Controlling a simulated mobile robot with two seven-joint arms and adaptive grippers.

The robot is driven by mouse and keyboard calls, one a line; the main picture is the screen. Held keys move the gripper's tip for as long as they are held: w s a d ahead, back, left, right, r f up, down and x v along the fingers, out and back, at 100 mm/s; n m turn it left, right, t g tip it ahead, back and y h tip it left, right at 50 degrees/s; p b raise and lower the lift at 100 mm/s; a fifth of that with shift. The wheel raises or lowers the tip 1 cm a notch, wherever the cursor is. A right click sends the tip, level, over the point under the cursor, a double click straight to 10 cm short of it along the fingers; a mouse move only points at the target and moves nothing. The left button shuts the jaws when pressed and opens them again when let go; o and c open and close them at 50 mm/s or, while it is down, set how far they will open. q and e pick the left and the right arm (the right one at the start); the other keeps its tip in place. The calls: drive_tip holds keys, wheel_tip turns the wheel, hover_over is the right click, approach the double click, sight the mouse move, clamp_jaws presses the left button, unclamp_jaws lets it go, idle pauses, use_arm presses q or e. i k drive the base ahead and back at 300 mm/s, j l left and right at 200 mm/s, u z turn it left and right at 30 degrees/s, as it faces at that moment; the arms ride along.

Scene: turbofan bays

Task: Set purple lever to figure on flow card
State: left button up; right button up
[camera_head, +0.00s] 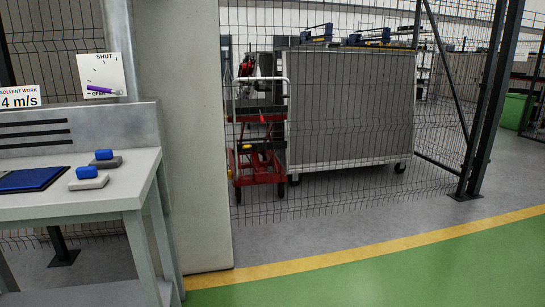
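The purple lever (100,89) sits on a white dial plate (102,75) above the bench at the left. The dial is marked SHUT at the top and OPEN at the lower left. The lever lies nearly level, close to the OPEN mark, with several tick marks on the plate. The flow card (20,98) hangs on the mesh to the left of the dial. It reads "SOLVENT WORK" and "4 m/s", and its left edge is cut off by the frame. Neither of my grippers shows.
A grey bench (75,200) stands below the dial, holding a blue pad (32,180) and two blue-and-grey blocks. A pale pillar (184,140) stands right of it. Behind mesh fencing are a red cart (258,160) and a grey wheeled panel (350,105). The green floor (400,265) at front right is clear.

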sight(90, 87)
drive_tip(key=u, duration=1.15)
drive_tip(key=i+l+u, duration=0.1)
